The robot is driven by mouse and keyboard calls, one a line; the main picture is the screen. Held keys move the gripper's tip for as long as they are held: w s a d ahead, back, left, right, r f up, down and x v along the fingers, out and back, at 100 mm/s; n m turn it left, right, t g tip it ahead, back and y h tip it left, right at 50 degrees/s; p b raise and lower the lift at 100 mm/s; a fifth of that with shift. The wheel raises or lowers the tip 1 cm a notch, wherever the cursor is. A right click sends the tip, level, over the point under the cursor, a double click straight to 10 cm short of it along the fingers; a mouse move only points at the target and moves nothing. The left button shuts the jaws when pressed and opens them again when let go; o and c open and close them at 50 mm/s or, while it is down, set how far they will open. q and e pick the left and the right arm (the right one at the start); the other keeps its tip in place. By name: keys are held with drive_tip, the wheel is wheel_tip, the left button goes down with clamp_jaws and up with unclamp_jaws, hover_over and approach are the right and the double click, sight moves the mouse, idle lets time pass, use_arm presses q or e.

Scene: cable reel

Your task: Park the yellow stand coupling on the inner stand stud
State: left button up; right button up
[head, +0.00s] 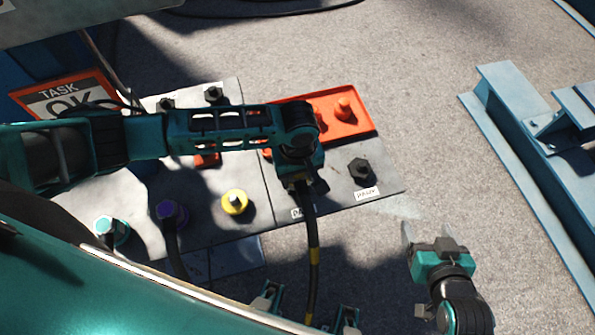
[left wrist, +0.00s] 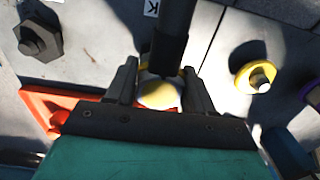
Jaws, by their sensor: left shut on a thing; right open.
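My left gripper (head: 299,184) points down over the grey panel's right plate, near a label partly hidden by the cable. In the left wrist view the left gripper (left wrist: 160,78) is shut on the yellow stand coupling (left wrist: 160,95), a yellow and pale piece with a black cable (left wrist: 173,40). The cable (head: 311,220) has a yellow band and runs toward me. The inner stand stud is not visible; the gripper and coupling cover that area. I cannot tell whether the coupling touches it. A dark hex stud (head: 360,170) stands to the right, bare. My right gripper (head: 428,232) is open and empty.
A yellow-ringed stud (head: 235,202) is bare on the left plate. An orange tray (head: 365,122) with orange pegs lies behind my left gripper. Blue steel beams (head: 520,150) lie at right.

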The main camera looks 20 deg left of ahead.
use_arm(q)
drive_tip(key=shift+r, duration=0.1)
idle(0.4)
drive_tip(key=shift+p, duration=0.55)
drive_tip(key=shift+f, duration=0.55)
drive_tip(key=o, duration=1.2)
drive_tip(key=shift+o, duration=0.2)
drive_tip(key=shift+s, duration=0.1)
wheel_tip(320, 180, up, 13)
drive_tip(key=p, duration=0.2)
drive_tip(key=shift+p, duration=0.4)
